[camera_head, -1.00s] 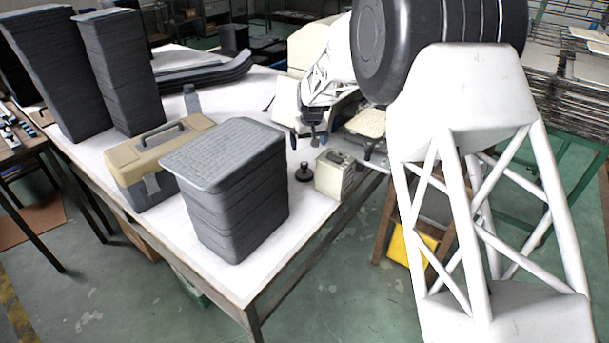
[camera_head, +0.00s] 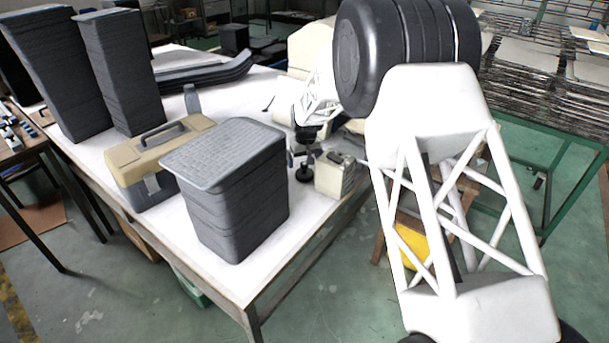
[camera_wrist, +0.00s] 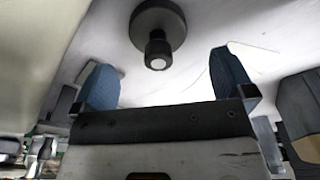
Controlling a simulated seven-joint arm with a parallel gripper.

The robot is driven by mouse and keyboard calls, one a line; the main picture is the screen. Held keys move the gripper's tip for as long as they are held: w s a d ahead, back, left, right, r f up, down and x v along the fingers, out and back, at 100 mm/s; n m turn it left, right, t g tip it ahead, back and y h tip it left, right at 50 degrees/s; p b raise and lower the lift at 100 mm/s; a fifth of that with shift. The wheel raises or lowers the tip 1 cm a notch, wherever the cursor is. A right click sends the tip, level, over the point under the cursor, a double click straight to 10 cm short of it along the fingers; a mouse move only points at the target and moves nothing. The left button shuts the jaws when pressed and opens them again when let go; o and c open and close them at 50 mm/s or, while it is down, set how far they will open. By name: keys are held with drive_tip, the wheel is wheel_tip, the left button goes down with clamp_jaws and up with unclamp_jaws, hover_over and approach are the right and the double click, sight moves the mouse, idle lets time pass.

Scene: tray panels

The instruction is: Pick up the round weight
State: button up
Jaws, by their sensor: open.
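The round weight (camera_head: 304,174) is a small dark disc with a narrower knob, standing on the white tabletop near the table's right edge. In the wrist view the weight (camera_wrist: 158,22) shows at the top centre, with its pale-tipped knob towards the camera. My gripper (camera_head: 304,157) is just above and behind it in the head view, partly covering its top. In the wrist view my gripper (camera_wrist: 166,75) has its two blue fingers spread wide and empty, with the knob between their lines but beyond the tips. I cannot see any contact.
A small beige-grey box (camera_head: 335,176) stands close to the right of the weight. A tall dark stack of trays (camera_head: 236,200) stands to the left, with a beige toolbox (camera_head: 158,165) behind it. Some white tabletop (camera_head: 290,222) in front is clear.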

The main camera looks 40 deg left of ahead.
sight(304, 169)
drive_tip(key=shift+f, duration=0.25)
drive_tip(key=shift+w+a+f, duration=0.1)
drive_tip(key=shift+w+f, duration=0.05)
drive_tip(key=shift+f, duration=1.15)
drive_tip(key=shift+w+a+f, duration=0.1)
drive_tip(key=shift+f, duration=1.15)
drive_tip(key=c, duration=1.3)
drive_tip(key=shift+r, duration=0.2)
drive_tip(key=shift+r, duration=4.85)
